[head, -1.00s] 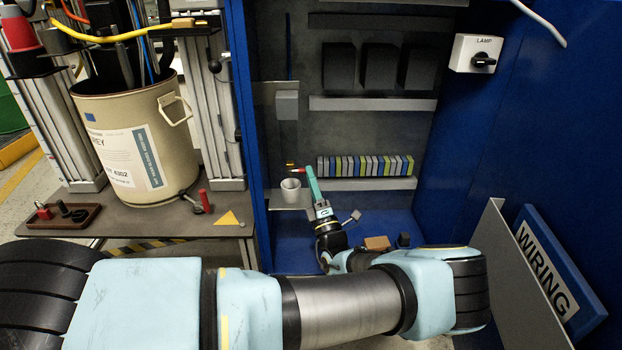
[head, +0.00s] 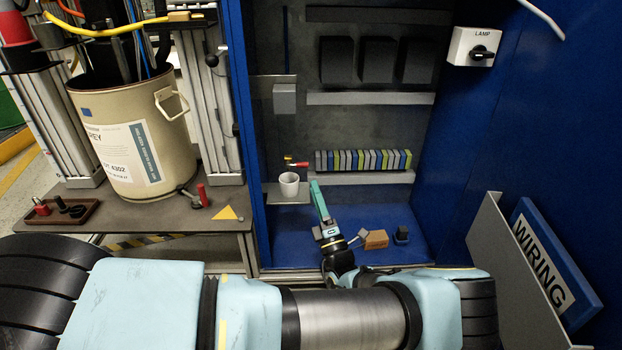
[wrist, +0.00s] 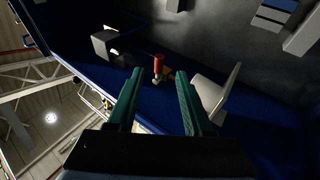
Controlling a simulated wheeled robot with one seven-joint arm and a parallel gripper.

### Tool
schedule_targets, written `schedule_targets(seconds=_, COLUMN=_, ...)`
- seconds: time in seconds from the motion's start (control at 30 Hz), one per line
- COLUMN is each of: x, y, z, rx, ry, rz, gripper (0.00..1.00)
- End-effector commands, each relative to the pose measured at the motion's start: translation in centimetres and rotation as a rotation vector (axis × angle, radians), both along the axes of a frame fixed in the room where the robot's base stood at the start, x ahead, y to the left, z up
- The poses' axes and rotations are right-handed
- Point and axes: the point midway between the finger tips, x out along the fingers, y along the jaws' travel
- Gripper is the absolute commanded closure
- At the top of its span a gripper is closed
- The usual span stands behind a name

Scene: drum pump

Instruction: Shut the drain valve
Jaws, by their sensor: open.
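A small brass valve with a red lever (head: 298,163) sits on the cabinet's back wall above a white cup (head: 289,184). The lever points right, about level. In the wrist view the red lever (wrist: 158,67) shows beyond and between my fingertips, apart from them. My gripper (head: 316,186) is open and empty, below and slightly right of the lever. The wrist view shows its two green fingers (wrist: 157,77) spread apart. A second red handle (head: 202,195) stands upright on a tap at the base of the beige drum (head: 120,150).
The cup stands on a small grey shelf (head: 275,199). A row of terminal blocks (head: 362,160) lies right of the lever. A brown block (head: 376,239) is on the blue cabinet floor. The lamp switch (head: 481,52) and a leaning WIRING panel (head: 540,265) are at right.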

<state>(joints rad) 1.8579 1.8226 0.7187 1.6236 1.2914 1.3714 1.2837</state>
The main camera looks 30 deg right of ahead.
Motion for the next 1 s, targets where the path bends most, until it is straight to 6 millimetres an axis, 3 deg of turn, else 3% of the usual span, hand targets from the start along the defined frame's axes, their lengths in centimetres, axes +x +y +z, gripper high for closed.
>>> schedule_targets(seconds=0.1, x=-1.8, y=0.1, z=-1.2, rx=0.001, ry=0.001, rz=-0.002, gripper=0.49)
schedule_targets(seconds=0.3, x=-3.5, y=0.3, z=-2.2, rx=0.000, ry=0.000, rz=0.000, gripper=0.49)
schedule_targets(seconds=1.0, x=-3.7, y=0.4, z=-2.4, rx=0.000, ry=0.000, rz=0.000, gripper=0.49)
